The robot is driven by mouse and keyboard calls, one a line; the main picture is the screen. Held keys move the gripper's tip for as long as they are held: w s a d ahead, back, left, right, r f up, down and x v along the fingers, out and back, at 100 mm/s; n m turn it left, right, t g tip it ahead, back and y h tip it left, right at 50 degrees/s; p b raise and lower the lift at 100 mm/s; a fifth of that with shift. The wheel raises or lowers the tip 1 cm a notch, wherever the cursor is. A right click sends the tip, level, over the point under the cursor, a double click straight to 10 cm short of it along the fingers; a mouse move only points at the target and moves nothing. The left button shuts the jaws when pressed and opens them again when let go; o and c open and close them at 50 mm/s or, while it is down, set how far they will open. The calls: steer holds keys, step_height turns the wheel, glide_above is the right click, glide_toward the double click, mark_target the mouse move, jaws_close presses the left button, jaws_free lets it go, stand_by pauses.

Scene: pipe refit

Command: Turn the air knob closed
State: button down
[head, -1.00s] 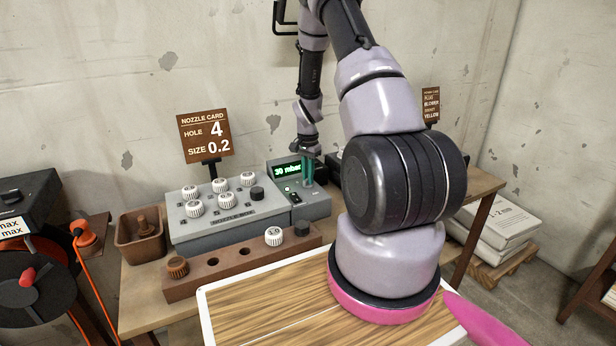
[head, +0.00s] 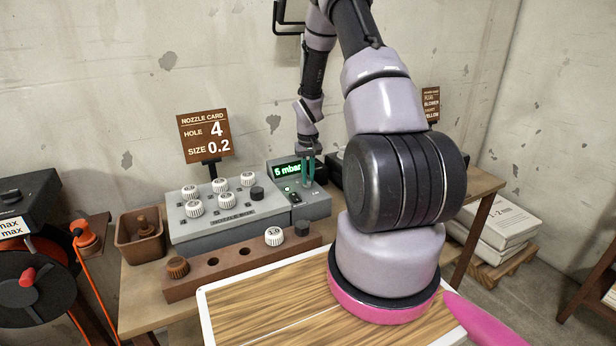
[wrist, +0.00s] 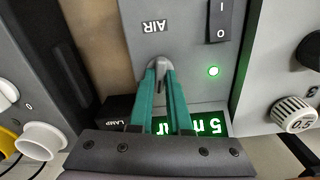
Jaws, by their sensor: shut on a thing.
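The air knob (wrist: 160,66) is a small grey knob on the grey control panel, below the upside-down "AIR" label in the wrist view. My gripper (wrist: 162,72) has its two teal fingers closed on the knob, and they cover part of it. In the head view my gripper (head: 307,172) points down at the panel box, and its fingers hide the knob there. The green display (head: 288,169) reads 5 mbar in the head view; in the wrist view the fingers cover part of it (wrist: 212,124).
A nozzle box (head: 220,225) with several white knobs stands left of the panel. A switch (wrist: 221,18) and a lit green lamp (wrist: 213,71) sit beside the knob. A brown wooden rack (head: 235,262) lies in front. The nozzle card (head: 205,135) stands behind.

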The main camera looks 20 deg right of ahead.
mark_target(308, 179)
steer(key=shift+n, duration=1.1)
steer(key=c, duration=0.9)
jaws_free()
steer(key=shift+o, duration=0.2)
steer(key=shift+r, duration=0.15)
step_height(308, 179, up, 11)
steer(key=shift+f, duration=0.2)
